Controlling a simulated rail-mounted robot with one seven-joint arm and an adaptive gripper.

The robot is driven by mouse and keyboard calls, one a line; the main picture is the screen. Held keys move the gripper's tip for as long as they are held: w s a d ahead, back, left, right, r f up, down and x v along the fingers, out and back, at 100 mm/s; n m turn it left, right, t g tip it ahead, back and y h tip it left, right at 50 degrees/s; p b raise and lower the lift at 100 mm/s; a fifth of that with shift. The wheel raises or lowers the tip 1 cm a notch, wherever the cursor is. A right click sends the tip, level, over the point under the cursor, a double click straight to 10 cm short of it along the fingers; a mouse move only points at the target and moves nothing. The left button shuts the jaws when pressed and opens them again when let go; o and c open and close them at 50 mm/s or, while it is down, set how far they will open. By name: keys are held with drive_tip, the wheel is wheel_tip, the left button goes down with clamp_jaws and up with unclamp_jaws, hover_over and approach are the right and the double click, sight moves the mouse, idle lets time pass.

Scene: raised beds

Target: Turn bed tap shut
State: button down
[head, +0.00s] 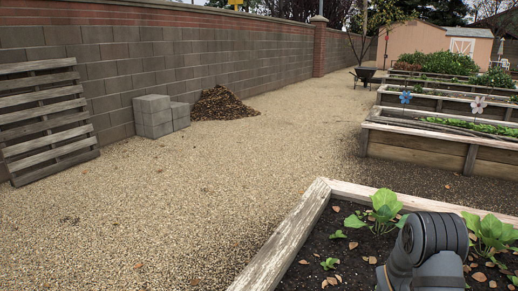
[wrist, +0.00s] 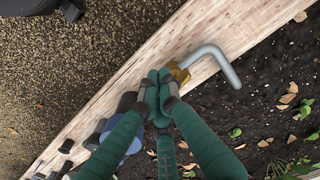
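In the wrist view, a bed tap with a small brass body (wrist: 180,75) and a bent grey pipe (wrist: 215,58) sits at the wooden edge of a raised bed. My gripper (wrist: 163,80) has green fingers that converge over the plank, with their tips close together right beside the brass body. The fingers hide part of the tap. I cannot tell whether anything is held between the tips. A blue rounded part (wrist: 135,143) shows partly behind the fingers. In the head view, the tap and the fingers are not visible.
The near bed's wooden rim (head: 290,235) encloses dark soil with leafy plants (head: 383,210). Dark small fittings (wrist: 95,135) lie along the plank. Open gravel (head: 200,200) spreads to the left. Grey blocks (head: 153,116), a pallet (head: 42,120) and a mulch heap (head: 225,104) stand along the wall.

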drive_tip(key=shift+w+a+b, duration=0.15)
drive_tip(key=shift+a+b, duration=0.2)
drive_tip(key=shift+b, duration=0.2)
idle(0.5)
idle(0.4)
drive_tip(key=shift+s+a, duration=0.2)
drive_tip(key=shift+s, duration=0.1)
wheel_tip(320, 180, up, 6)
drive_tip(key=p, duration=0.4)
